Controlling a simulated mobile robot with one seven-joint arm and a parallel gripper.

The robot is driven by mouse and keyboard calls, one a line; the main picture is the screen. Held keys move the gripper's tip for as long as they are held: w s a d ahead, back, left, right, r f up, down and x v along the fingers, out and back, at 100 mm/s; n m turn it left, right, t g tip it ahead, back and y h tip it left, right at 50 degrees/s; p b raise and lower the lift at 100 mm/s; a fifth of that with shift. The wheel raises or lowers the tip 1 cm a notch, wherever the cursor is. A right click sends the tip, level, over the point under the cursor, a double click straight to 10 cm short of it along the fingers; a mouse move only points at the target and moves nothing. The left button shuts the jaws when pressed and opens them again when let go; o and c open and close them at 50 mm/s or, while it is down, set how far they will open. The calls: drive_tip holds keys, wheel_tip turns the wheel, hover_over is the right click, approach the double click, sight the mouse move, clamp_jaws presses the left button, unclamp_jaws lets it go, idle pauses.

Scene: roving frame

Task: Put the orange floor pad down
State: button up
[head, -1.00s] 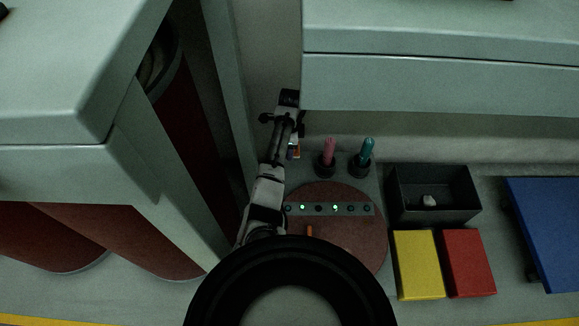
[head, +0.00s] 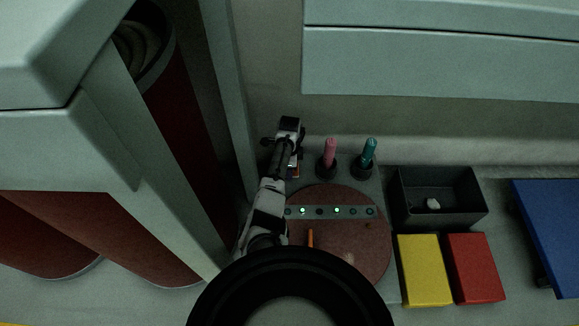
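No orange floor pad can be made out in the head view. A small narrow orange piece (head: 310,238) shows on the round reddish-brown disc; I cannot tell what it is. My gripper (head: 287,143) is at the far end of my arm, left of the pink-topped holder. It is dark, small and seen from above, so its fingers and anything between them cannot be made out. A small white and red item (head: 294,170) shows partly hidden beside it. A yellow pad (head: 424,270) and a red pad (head: 474,268) lie side by side at the lower right.
The disc (head: 345,262) carries a strip of lights (head: 330,212). Pink (head: 330,152) and teal (head: 369,152) items stand in dark holders. A dark open box (head: 440,210) holds a pale lump (head: 433,204). A blue panel (head: 550,235) is far right. Grey cabinets (head: 70,150) crowd the left.

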drive_tip(key=shift+f, duration=0.15)
drive_tip(key=o, duration=1.1)
wheel_tip(320, 180, up, 12)
drive_tip(key=p, duration=0.4)
